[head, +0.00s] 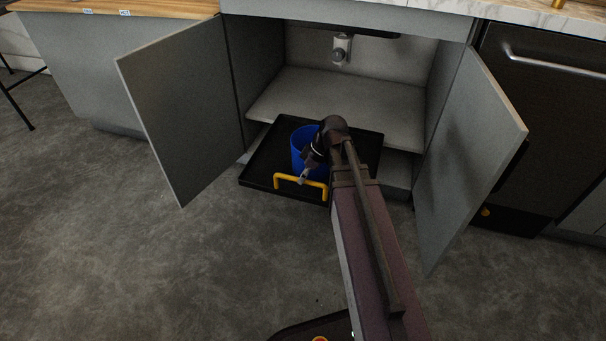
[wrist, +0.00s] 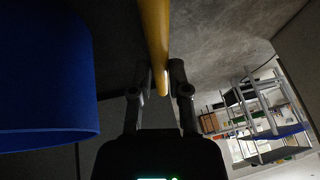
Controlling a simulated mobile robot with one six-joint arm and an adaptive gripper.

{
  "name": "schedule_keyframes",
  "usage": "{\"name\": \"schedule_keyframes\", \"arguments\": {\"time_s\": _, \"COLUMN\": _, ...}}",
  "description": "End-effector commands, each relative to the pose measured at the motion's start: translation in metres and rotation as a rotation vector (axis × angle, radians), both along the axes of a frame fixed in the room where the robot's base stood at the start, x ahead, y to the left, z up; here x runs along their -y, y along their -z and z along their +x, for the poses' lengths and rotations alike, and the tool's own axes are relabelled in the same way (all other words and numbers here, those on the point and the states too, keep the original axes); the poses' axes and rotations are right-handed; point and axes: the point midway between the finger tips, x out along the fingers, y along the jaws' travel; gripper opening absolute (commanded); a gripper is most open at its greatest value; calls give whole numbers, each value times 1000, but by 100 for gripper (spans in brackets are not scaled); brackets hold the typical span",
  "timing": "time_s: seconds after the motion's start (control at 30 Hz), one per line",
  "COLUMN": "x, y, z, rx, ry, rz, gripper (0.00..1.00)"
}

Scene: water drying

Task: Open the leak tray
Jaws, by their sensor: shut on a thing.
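The leak tray (head: 256,177) is a flat black tray with a low rim. It sticks out of the open cabinet at floor level, with its back part still under the cabinet shelf. A yellow handle (head: 313,183) stands at its front edge. A blue bucket (head: 298,141) stands in the tray, partly hidden by my arm. My gripper (head: 303,179) is at the left part of the handle. In the wrist view, the fingers of my gripper (wrist: 162,80) are shut on the yellow handle (wrist: 154,35), with the blue bucket (wrist: 45,75) close on the left.
The left cabinet door (head: 180,110) and right cabinet door (head: 470,160) stand wide open on both sides of the tray. A dark dishwasher (head: 545,110) is at the right. The grey floor (head: 200,270) in front of the tray is clear apart from my own arm and base.

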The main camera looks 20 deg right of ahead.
Motion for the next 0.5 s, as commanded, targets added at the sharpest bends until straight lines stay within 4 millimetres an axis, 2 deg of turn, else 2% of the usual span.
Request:
{"name": "schedule_keyframes", "arguments": {"time_s": 0.17, "x": 1, "y": 1, "z": -3, "rx": -7, "ry": -3, "rz": -9, "gripper": 0}}
{"name": "schedule_keyframes", "arguments": {"time_s": 0.2, "x": 0, "y": 1, "z": -3, "rx": -7, "ry": -3, "rz": -8, "gripper": 32}}
{"name": "schedule_keyframes", "arguments": {"time_s": 0.3, "x": -1, "y": 1, "z": -2, "rx": -5, "ry": -4, "rz": -8, "gripper": 57}}
{"name": "schedule_keyframes", "arguments": {"time_s": 0.5, "x": -3, "y": 0, "z": -1, "rx": -4, "ry": -7, "rz": -6, "gripper": 57}}
